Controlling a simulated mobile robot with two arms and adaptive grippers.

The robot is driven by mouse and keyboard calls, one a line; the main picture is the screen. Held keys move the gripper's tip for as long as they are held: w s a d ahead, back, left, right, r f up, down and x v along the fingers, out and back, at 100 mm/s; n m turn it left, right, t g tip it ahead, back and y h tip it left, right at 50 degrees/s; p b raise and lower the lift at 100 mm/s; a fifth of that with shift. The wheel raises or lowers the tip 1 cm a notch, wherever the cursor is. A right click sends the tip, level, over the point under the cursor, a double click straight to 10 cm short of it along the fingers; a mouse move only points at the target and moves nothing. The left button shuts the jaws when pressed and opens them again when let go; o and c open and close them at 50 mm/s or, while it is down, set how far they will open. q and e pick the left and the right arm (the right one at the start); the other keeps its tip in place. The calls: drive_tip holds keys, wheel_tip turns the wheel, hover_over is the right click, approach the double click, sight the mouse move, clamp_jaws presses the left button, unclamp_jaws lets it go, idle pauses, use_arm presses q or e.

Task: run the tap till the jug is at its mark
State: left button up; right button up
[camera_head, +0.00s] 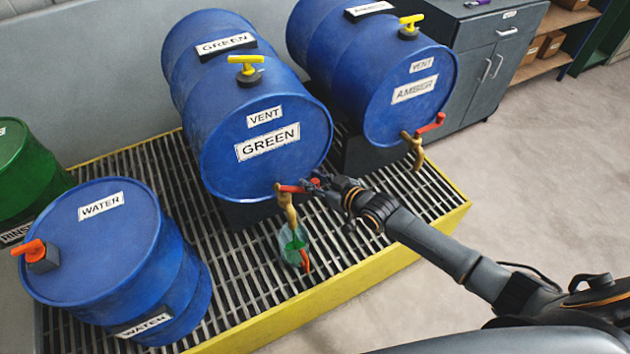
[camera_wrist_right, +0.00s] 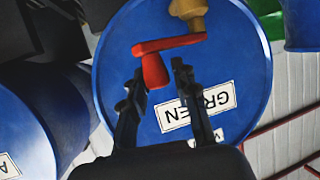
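The blue GREEN drum (camera_head: 218,105) lies on its side with a brass tap (camera_head: 289,208) low on its front. The tap's red handle (camera_head: 291,188) points right, sideways across the tap. A small clear jug (camera_head: 291,241) with green liquid and a red-orange handle (camera_head: 305,262) stands under the spout. Its mark and exact level are too small to read. My right gripper (camera_head: 316,184) is at the handle's end. In the right wrist view its two fingers (camera_wrist_right: 158,72) stand closely on either side of the red knob (camera_wrist_right: 154,72). My left gripper is not in view.
The AMBER drum (camera_head: 345,60) with its own tap (camera_head: 416,150) is to the right. A WATER drum (camera_head: 105,250) stands at the left. Yellow vent handles (camera_head: 246,62) top the lying drums. The yellow-edged grating (camera_head: 250,290) is bare around the jug.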

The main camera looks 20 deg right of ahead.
drive_tip(key=shift+o, duration=1)
drive_tip(key=shift+f, duration=0.1)
drive_tip(key=shift+s+d, duration=0.15)
drive_tip(key=v, duration=1.1)
drive_tip(key=shift+s+r, duration=0.25)
drive_tip(key=shift+r, duration=0.05)
idle(5.3)
